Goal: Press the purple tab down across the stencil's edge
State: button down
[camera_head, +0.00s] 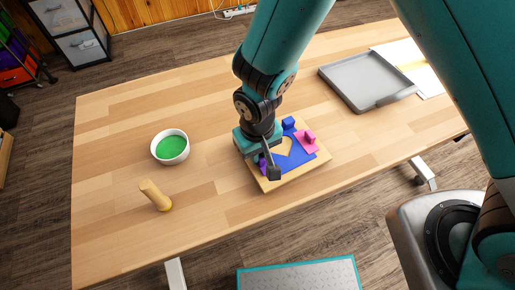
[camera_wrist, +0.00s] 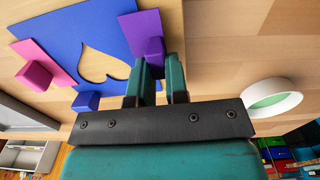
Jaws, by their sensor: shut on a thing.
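The blue stencil (camera_head: 312,160) with a heart-shaped cutout lies on a pale wooden board (camera_head: 277,185); the stencil also shows in the wrist view (camera_wrist: 65,35). The purple tab (camera_wrist: 138,22) is a flat piece with a raised purple block, and it overlaps the stencil's edge beside the cutout. My gripper (camera_wrist: 157,68) is shut on the purple block, with one finger on either side. In the head view the purple tab (camera_head: 262,164) is mostly hidden by my gripper (camera_head: 268,160). I cannot tell whether its whole underside touches the stencil and board.
A pink tab (camera_head: 305,142) and a blue block (camera_head: 288,124) sit on the stencil's other edges. A grey tray (camera_head: 365,80) lies back right. The table between is clear.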

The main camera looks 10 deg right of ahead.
jog(key=shift+f, duration=0.2)
dwell(0.4)
jog(key=c, duration=0.6)
grip_release()
jog(key=shift+o, duration=0.2)
jog(key=shift+r, duration=0.1)
notch_tip(320, 180, up, 7)
jog(key=p, duration=0.5)
jog(key=shift+p, duration=0.35)
